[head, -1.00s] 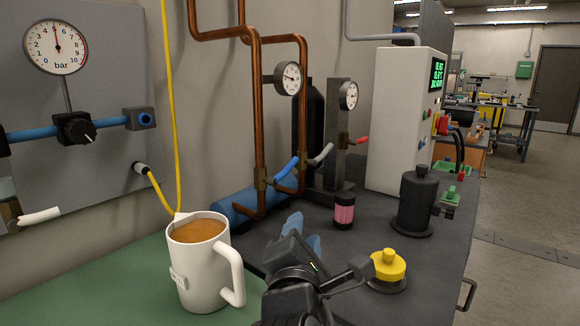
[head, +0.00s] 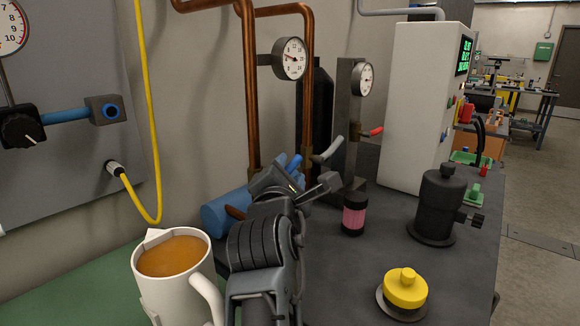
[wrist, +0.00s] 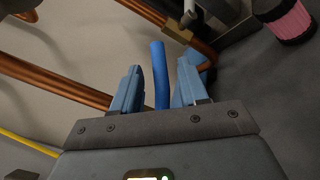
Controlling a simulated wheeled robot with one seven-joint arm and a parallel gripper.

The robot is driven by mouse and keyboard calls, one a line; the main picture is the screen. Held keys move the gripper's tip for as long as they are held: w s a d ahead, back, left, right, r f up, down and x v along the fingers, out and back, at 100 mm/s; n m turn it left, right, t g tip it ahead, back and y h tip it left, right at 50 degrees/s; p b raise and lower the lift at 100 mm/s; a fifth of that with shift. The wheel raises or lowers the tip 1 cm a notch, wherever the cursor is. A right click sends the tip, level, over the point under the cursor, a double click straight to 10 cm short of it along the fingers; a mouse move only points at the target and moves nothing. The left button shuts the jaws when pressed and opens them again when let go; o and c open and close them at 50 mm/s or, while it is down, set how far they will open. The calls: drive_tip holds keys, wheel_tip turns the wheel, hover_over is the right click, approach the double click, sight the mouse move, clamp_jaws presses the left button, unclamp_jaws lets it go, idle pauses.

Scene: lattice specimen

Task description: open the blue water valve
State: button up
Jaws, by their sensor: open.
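The blue lever handle (head: 296,162) of the water valve sits low on the copper pipes, at the back of the bench. In the head view my arm hides most of it. In the wrist view the blue lever (wrist: 161,75) lies between the two light-blue fingers of my gripper (wrist: 157,84), with a gap on both sides. My gripper is open and holds nothing. In the head view my gripper (head: 284,178) is in front of the pipes, its fingers mostly hidden by my wrist.
A grey lever (head: 330,149) and a red lever (head: 370,132) are close on the right. A pink-banded jar (head: 354,212), a yellow knob (head: 405,288) and a black canister (head: 440,205) stand on the bench. A full mug (head: 172,284) stands close left of my arm.

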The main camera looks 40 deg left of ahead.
drive_tip(key=shift+x, duration=1.2)
drive_tip(key=shift+c, duration=0.2)
clamp_jaws()
